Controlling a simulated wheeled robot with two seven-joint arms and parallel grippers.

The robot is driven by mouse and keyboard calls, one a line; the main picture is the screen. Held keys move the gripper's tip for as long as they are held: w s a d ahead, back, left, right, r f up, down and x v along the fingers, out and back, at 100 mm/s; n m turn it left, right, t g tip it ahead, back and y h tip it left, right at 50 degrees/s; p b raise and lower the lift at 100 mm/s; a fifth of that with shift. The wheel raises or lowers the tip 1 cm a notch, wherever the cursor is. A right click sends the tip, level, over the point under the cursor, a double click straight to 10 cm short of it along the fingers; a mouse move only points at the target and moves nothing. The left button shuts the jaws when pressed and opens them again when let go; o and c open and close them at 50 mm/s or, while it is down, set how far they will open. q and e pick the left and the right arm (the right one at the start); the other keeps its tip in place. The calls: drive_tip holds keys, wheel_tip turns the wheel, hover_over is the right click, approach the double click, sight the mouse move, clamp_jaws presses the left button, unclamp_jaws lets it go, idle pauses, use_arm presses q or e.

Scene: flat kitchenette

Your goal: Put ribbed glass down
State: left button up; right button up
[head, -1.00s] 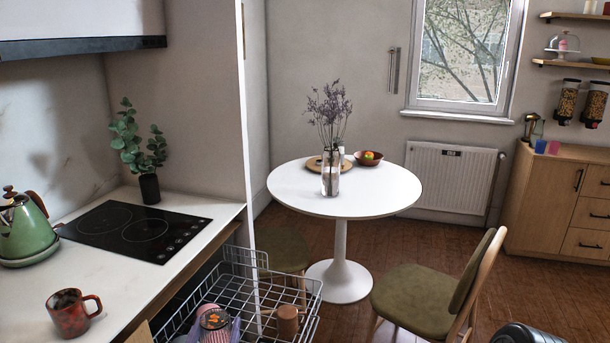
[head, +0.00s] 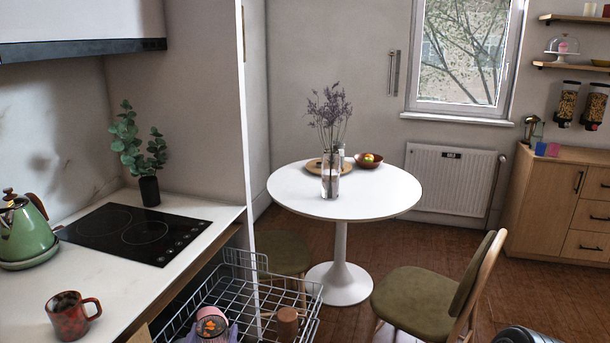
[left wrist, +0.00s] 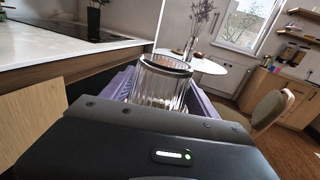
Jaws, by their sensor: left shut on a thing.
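The ribbed glass (left wrist: 160,84) is clear, with vertical ribs and a dark-looking rim. In the left wrist view it stands roughly upright between the purple fingers of my left gripper (left wrist: 160,92), which is shut on it. In the head view the glass (head: 211,329) and my left gripper (head: 212,335) show at the bottom edge, over the pulled-out wire rack (head: 262,288). The glass's base is hidden, so I cannot tell whether it touches anything. My right gripper is not in view.
A pink item (head: 211,313) shows at the glass in the head view, and a brown cup (head: 287,323) is in the rack to the right. The counter (head: 105,268) holds a red-brown mug (head: 73,316), a green kettle (head: 27,232) and a black hob (head: 135,230). A white round table (head: 375,195) stands beyond.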

use_arm(q)
drive_tip(key=shift+s+r, duration=0.5)
drive_tip(key=shift+s, duration=0.35)
drive_tip(key=shift+w+f, duration=0.1)
